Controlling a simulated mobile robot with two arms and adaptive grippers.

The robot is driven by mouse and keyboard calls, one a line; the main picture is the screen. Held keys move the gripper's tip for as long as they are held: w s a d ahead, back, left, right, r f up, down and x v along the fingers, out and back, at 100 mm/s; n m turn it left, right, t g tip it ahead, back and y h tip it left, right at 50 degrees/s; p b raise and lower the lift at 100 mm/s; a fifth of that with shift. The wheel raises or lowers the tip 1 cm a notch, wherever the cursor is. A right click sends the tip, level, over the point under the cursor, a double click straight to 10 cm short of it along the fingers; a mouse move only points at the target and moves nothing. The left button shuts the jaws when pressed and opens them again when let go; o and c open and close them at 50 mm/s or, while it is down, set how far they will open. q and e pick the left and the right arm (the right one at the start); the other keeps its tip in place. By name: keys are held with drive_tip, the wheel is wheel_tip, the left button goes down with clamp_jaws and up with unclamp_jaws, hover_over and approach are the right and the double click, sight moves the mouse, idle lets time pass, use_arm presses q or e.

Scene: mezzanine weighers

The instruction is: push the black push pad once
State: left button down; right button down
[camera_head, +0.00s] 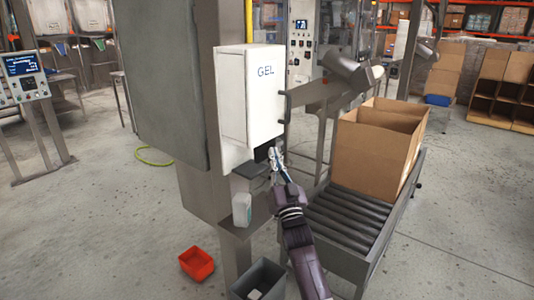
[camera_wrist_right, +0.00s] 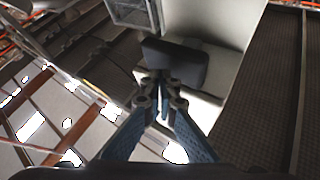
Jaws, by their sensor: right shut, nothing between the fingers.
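The white dispenser (camera_head: 250,95) marked GEL is fixed to a grey column. The black push pad (camera_head: 262,153) shows at its lower edge, partly hidden by my right gripper. My right gripper (camera_head: 273,155) is shut and empty, with its fingertips at the pad in the head view. In the right wrist view the pad (camera_wrist_right: 175,65) is a dark block just beyond the closed fingertips (camera_wrist_right: 160,80). I cannot tell whether the fingertips touch it. My left gripper is in neither view.
A dark tray (camera_head: 250,170) sits below the dispenser. A white bottle (camera_head: 242,210) stands lower on a grey ledge. A red bin (camera_head: 197,264) and a grey bin (camera_head: 258,278) are below. A roller conveyor (camera_head: 345,222) with open cardboard boxes (camera_head: 372,150) lies to the right.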

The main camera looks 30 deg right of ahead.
drive_tip(key=shift+w+a+b, duration=0.3)
drive_tip(key=shift+w+b, duration=0.3)
drive_tip(key=shift+w, duration=0.15)
idle(0.9)
drive_tip(key=shift+s, duration=0.1)
drive_tip(key=shift+s+d+p, duration=0.25)
drive_tip(key=shift+s+p, duration=0.15)
drive_tip(key=shift+s, duration=0.1)
drive_tip(key=shift+s+d+p, duration=0.2)
drive_tip(key=shift+s+p, duration=0.2)
drive_tip(key=shift+s, duration=0.1)
drive_tip(key=s+p, duration=0.1)
drive_tip(key=s+d, duration=0.1)
drive_tip(key=s, duration=0.1)
drive_tip(key=s+d+p, duration=0.1)
drive_tip(key=shift+s+p, duration=0.3)
drive_tip(key=shift+s, duration=0.05)
idle(0.7)
